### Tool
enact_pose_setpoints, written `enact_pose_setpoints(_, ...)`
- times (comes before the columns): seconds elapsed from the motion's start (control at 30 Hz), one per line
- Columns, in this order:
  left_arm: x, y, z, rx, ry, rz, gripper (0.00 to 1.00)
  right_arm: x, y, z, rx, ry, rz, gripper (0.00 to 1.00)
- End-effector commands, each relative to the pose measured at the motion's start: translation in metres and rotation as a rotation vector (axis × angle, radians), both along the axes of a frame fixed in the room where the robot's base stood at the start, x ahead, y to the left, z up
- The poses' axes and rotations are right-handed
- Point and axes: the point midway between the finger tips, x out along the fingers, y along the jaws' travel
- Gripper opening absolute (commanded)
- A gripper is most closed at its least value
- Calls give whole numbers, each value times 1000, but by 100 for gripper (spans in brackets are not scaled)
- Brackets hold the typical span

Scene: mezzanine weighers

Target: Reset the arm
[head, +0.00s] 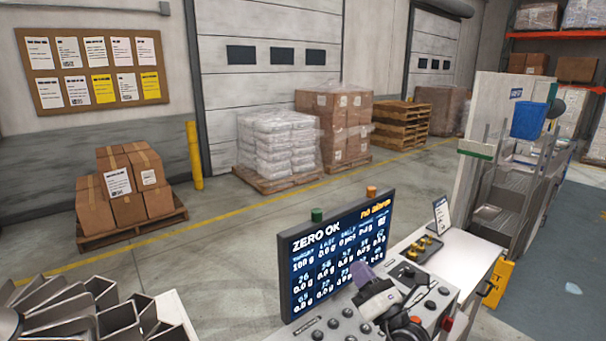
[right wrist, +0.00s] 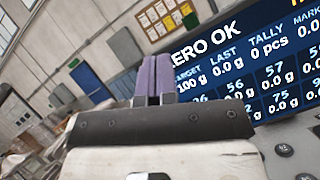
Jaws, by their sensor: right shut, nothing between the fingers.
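My right gripper (head: 362,271) is in front of the lower right part of the monitor, above the control panel (head: 338,325). Its purple fingers are together with nothing between them; they also show shut in the right wrist view (right wrist: 153,75). The monitor (head: 320,262) reads "ZERO OK" and "no alarm" above rows of gram values. It also fills the right of the right wrist view (right wrist: 245,70). I cannot tell whether the fingers touch the monitor. My left gripper is not in view.
Metal weigher buckets (head: 110,318) stand at the lower left. A white console (head: 465,265) with a small sign (head: 441,214) is on the right. Stacked boxes (head: 125,190) and wrapped pallets (head: 335,125) stand farther back. Open floor lies behind the monitor.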

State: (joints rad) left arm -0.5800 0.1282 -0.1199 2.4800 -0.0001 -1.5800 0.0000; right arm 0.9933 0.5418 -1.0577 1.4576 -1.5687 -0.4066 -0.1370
Motion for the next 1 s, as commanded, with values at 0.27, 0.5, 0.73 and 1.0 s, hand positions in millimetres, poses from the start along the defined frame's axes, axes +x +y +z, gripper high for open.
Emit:
enact_pose_setpoints(0.27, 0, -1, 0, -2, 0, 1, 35, -52, -57, 105, 1079, 83, -28, 0)
enact_pose_setpoints(0.5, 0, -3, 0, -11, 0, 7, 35, -115, -74, 13, 1783, 591, -200, 0)
enact_pose_setpoints(0.73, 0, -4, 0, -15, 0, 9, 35, -201, -64, -85, 2071, 1056, -326, 0)
enact_pose_setpoints(1.0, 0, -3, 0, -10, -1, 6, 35, -291, -82, -175, 2286, 1217, -496, 0)
